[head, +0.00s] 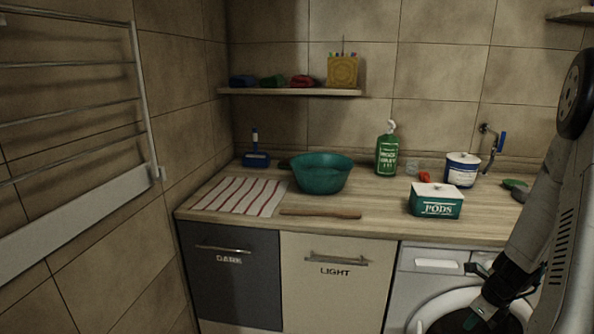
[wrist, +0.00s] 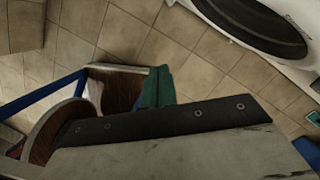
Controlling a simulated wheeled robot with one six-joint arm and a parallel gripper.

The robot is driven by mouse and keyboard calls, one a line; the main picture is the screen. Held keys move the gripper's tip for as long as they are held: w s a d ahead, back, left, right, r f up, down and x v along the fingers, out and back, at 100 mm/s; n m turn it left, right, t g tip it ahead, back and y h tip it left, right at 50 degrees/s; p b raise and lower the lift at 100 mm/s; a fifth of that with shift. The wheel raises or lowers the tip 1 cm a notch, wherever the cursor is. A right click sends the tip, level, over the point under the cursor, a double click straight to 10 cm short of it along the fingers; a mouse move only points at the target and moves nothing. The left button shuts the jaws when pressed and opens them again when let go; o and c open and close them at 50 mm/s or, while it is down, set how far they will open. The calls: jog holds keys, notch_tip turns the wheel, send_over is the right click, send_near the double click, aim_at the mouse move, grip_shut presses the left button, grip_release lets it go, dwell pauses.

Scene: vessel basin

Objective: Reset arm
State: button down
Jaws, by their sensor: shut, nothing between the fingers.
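My arm comes down along the right side of the head view. My gripper (head: 476,320) is dark and hangs low in front of the washing machine, below the worktop edge. It is shut and empty, and apart from the things on the worktop. In the wrist view the camera looks down at a tilt on the tiled floor (wrist: 215,50), with the machine's round dark door (wrist: 262,22) at the top right.
The worktop holds a striped cloth (head: 240,196), teal basin (head: 321,176), wooden stick (head: 320,213), green bottle (head: 387,155), PODS box (head: 436,206) and white-blue tin (head: 462,170). The washing machine (head: 420,285) is close to my arm. A towel rail (head: 145,95) is far left.

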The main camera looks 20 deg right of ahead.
jog(key=s+a+r+n+g+y, duration=0.2)
jog(key=s+a+r+n+g, duration=0.1)
jog(key=a+r+n, duration=1.45)
jog(key=s+a+r+n+t+h, duration=0.2)
jog(key=s+a+r+n+h, duration=0.1)
jog(key=s+a+r+n, duration=0.8)
jog(key=a+r+n, duration=0.2)
jog(key=a+n, duration=0.1)
jog(key=n, duration=0.1)
jog(key=shift+a+r, duration=0.2)
jog(key=shift+r, duration=0.2)
